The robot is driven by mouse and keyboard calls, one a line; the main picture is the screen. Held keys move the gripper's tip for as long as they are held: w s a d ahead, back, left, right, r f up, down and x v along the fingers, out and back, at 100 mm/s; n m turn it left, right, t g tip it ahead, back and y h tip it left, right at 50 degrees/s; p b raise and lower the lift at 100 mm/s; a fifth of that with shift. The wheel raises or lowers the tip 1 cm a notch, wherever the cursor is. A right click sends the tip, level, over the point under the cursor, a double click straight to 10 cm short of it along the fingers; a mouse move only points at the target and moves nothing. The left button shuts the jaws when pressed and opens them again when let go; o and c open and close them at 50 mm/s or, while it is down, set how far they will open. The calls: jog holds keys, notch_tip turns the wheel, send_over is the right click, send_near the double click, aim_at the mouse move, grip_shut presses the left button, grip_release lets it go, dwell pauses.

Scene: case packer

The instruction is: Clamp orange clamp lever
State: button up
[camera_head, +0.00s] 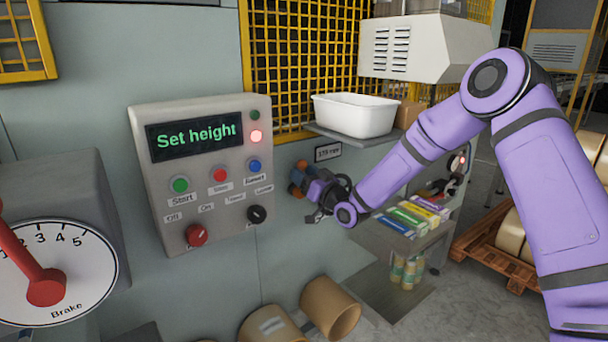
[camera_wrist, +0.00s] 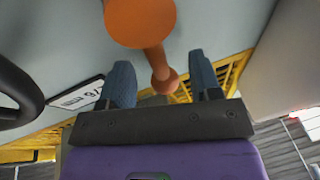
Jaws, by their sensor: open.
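The orange clamp lever (camera_wrist: 150,45) is at the top middle of the wrist view, with a large round end and a thin arm ending in a small ball. My gripper (camera_wrist: 160,62) is open, its two blue fingers on either side of the thin arm, with visible gaps on both sides. I cannot tell how deep the lever sits between them. In the head view the orange lever (camera_head: 295,190) shows small at the grey machine wall, partly hidden by my gripper (camera_head: 308,180).
A control panel (camera_head: 205,125) reading "Set height" is left of my gripper. A plate reading 178 mm or similar (camera_head: 328,152) is just above right. A white bin (camera_head: 354,115) sits on a shelf above. Coloured boxes (camera_head: 412,218) lie on a lower shelf. A dark curved part (camera_wrist: 22,95) is at the wrist view's left.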

jog(key=v, duration=1)
jog(key=shift+s+d, duration=0.15)
jog(key=shift+s, duration=0.05)
jog(key=shift+f, duration=0.1)
